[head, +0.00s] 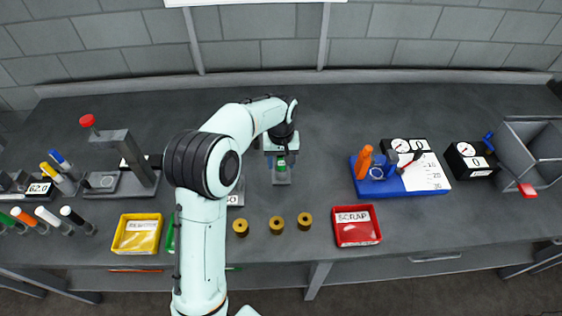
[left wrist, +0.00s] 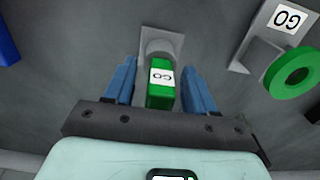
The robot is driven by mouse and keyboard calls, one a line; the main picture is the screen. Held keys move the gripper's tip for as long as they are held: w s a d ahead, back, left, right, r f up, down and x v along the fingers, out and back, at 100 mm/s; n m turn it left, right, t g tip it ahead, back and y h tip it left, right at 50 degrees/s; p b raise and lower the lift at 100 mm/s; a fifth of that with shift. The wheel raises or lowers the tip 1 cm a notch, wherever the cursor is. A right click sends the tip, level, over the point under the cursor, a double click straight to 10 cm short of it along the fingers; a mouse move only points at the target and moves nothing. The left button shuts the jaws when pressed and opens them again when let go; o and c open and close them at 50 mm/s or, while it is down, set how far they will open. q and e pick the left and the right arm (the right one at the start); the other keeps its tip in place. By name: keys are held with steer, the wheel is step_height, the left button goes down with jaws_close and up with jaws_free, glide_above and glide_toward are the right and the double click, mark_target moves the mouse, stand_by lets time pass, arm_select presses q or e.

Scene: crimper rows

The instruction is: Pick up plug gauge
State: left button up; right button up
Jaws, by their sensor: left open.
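The plug gauge (left wrist: 161,94), a green handle with a white GO label, shows in the left wrist view between my left gripper's blue fingers. My left gripper, also in the left wrist view (left wrist: 160,72), is open, with a finger on each side of the handle and a gap on both sides. My right gripper is not in view.
A green ring (left wrist: 291,75) at a GO-labelled holder is close right in the wrist view. The bench behind is clear.

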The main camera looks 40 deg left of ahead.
arm_select(q)
jaws_close()
